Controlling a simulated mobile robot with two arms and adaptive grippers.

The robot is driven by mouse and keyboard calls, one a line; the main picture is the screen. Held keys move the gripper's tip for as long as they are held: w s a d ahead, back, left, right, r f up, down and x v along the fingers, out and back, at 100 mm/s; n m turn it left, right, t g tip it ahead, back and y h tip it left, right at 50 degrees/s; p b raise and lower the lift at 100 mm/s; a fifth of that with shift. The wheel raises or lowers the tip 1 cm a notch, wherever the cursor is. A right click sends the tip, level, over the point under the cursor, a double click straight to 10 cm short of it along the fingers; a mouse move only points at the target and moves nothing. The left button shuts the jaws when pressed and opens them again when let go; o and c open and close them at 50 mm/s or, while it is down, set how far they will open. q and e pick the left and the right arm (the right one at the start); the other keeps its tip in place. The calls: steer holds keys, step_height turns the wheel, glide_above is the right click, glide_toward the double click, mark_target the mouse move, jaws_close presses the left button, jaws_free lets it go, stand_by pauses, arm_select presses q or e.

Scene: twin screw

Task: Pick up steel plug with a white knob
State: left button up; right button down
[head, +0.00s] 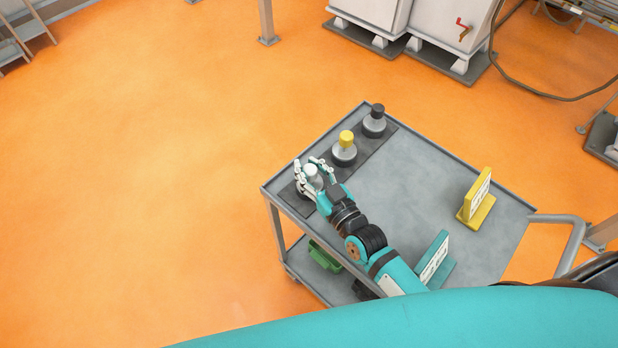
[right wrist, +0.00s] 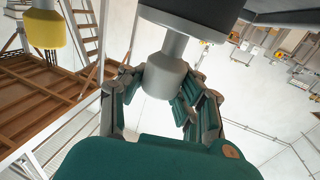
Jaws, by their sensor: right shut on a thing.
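The steel plug with the white knob (head: 313,171) stands at the near left end of a dark strip on the grey cart. The plug's wide dark body (right wrist: 195,10) shows at the top edge of that view. The fingers and hand partly hide the plug in the head view. My left gripper is not in view.
On the same strip stand a plug with a yellow knob (head: 346,139) and one with a black knob (head: 377,111). The cart top (head: 425,165) bears a yellow sign stand (head: 475,200) and a teal one (head: 436,262). A green object (head: 324,256) is on the lower shelf.

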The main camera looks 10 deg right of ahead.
steer(key=shift+r, duration=0.1)
step_height(320, 180, up, 10)
steer(key=shift+f, duration=0.1)
stand_by(0.4)
steer(key=shift+c, duration=2.1)
jaws_free()
